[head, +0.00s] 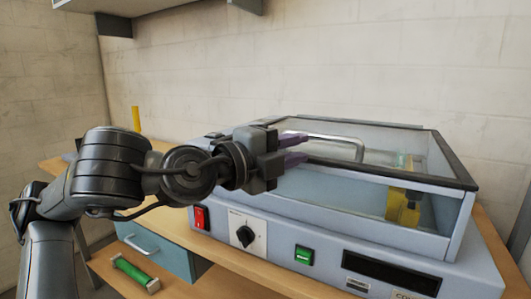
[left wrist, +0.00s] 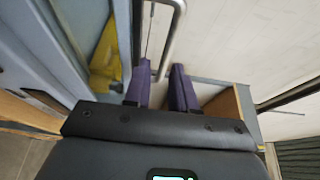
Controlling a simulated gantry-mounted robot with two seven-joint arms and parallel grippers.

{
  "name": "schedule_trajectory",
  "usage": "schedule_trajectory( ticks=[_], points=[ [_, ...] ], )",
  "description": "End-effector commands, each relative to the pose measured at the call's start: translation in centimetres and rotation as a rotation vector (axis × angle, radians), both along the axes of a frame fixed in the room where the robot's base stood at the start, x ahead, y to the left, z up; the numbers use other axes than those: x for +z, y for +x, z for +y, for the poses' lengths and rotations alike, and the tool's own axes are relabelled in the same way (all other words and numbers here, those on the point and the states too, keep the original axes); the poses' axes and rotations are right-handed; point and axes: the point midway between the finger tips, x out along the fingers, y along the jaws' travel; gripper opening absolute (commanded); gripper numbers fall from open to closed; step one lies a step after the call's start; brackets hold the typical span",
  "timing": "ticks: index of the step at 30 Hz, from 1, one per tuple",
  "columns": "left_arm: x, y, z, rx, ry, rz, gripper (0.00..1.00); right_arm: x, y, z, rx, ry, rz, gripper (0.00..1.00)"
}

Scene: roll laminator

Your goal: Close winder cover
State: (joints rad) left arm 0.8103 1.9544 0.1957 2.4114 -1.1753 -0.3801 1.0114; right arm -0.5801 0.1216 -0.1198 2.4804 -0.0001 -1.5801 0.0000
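The winder cover (head: 375,140) is a clear panel in a dark frame on the pale blue machine (head: 300,188). It lies about flat over the box; I cannot tell whether it is fully seated. A silver bar handle (head: 335,137) stands on the cover and also shows in the left wrist view (left wrist: 171,36). My left gripper (head: 304,148) is at the cover's front left, near the handle. Its purple fingers (left wrist: 161,70) are apart, and the handle's lower end shows in line with the gap between them. Contact with the handle cannot be told. My right gripper is out of view.
A yellow part (head: 403,207) is inside the box. The front panel has a red switch (head: 200,217), a black knob (head: 245,236), a green button (head: 304,255) and a dark display (head: 390,273). A green roll (head: 134,273) lies on the lower shelf. A shelf (head: 160,5) hangs above.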

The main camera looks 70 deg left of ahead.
Motion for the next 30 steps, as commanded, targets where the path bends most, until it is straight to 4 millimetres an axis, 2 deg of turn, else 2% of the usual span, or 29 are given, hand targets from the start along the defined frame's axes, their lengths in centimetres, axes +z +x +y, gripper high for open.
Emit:
schedule_trajectory(
  ticks=[8, 15, 30],
  points=[
    [0.2, -3.7, -1.0, 0.0, 0.0, -0.007, 0.25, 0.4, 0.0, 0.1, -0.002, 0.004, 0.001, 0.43],
    [-0.1, -6.0, -1.5, 0.002, 0.0, -0.005, 0.25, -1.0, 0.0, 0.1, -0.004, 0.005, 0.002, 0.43],
    [0.1, -6.4, -1.7, 0.001, -0.001, -0.004, 0.25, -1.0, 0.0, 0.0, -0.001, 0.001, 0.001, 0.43]
  ],
)
